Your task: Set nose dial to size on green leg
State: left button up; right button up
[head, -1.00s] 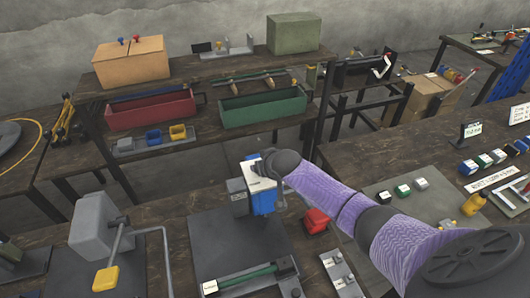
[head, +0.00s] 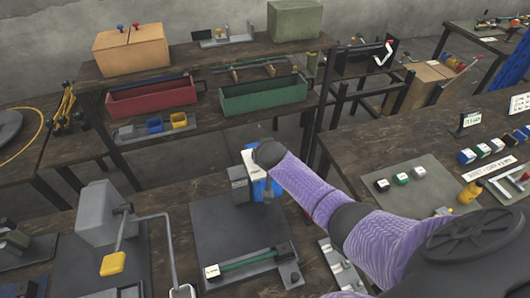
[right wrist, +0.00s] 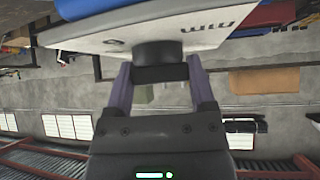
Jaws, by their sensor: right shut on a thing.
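A blue rivet press (head: 259,187) with a white top plate (head: 249,157) stands at the back of a dark base plate. My right gripper (right wrist: 161,72) is shut on a dark round dial (right wrist: 158,53) on the white plate, one finger on each side. Marks show on the plate beside the dial in the right wrist view; I cannot read the setting. In the head view my right wrist covers the dial. A green leg (head: 247,262) lies across the front of the base plate with a white tag (head: 212,272) at its left end; its text is too small to read. My left gripper is not in view.
A grey press (head: 101,213) with a yellow-ended lever (head: 113,263) stands at left. Behind is a shelf with a red bin (head: 150,96) and a green bin (head: 262,97). At right, a table holds small coloured blocks (head: 401,178) and a yellow bottle (head: 470,192).

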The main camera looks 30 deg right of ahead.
jog(key=o, duration=1.2)
jog(key=p+v, duration=0.3)
jog(key=v, duration=0.7)
jog(key=shift+p, duration=0.35)
jog(key=shift+f, duration=0.1)
